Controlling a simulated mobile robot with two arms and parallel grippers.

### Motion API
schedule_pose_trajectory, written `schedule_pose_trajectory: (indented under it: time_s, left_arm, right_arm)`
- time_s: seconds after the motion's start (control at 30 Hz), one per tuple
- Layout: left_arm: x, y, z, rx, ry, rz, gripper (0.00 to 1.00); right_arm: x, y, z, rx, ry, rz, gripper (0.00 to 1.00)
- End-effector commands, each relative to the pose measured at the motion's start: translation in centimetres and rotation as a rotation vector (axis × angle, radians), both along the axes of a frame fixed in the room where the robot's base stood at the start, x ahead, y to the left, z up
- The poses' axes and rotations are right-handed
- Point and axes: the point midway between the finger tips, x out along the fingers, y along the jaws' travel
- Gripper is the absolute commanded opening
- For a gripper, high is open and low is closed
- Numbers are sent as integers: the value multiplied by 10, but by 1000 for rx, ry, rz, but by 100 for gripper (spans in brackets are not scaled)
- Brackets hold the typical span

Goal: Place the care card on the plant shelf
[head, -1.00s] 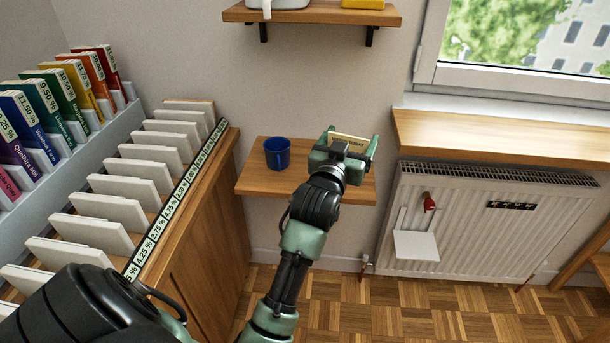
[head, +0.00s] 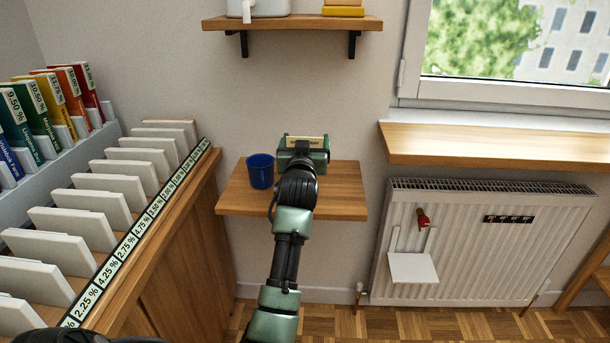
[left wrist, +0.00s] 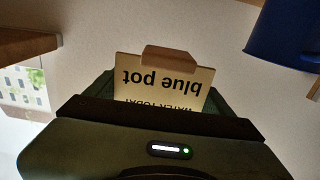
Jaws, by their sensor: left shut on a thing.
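The care card (head: 305,138) is a small cream card with dark print. In the left wrist view the card (left wrist: 185,90) appears upside down and reads "blue pot", with "WATER TODAY" partly hidden by the gripper; a tan block (left wrist: 168,57) sits at its edge. My left gripper (head: 303,150) is shut on the card, over the back of the wooden plant shelf (head: 340,196). I cannot tell whether the card touches the shelf. The blue pot (head: 260,171) stands on the shelf just left of the gripper, and shows in the left wrist view (left wrist: 285,32). My right gripper is out of view.
An upper wooden shelf (head: 290,24) with brackets hangs above. A counter with white blocks and a percentage label strip (head: 140,222) stands at left. A windowsill (head: 480,145) and radiator (head: 470,250) are at right. The plant shelf's right part is bare.

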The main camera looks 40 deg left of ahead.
Motion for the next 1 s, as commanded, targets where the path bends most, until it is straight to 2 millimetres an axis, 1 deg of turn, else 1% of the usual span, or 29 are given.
schedule_pose_trajectory:
  time_s: [0.03,0.1,0.2,0.33,0.43,0.5,0.6,0.87,0.97,1.0]
  left_arm:
    - [0,0,-17,-1,4,0,44]
    - [0,-1,-29,0,2,0,44]
    - [0,-1,-40,-1,1,-1,44]
    - [0,0,-46,1,-1,-1,44]
    - [0,0,-57,0,1,0,44]
    - [0,0,-68,0,1,0,44]
    - [0,0,-81,0,0,0,44]
    - [0,0,-81,1,-1,0,44]
    - [0,-1,-84,1,-1,0,44]
    - [0,0,-84,1,-1,0,88]
  right_arm:
    - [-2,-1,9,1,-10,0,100]
    - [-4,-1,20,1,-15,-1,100]
    - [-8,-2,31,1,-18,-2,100]
    - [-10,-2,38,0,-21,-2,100]
    - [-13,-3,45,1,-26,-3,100]
    - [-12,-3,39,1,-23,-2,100]
    - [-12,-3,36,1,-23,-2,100]
    - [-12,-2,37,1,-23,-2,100]
    - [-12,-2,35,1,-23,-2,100]
    - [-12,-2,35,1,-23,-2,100]
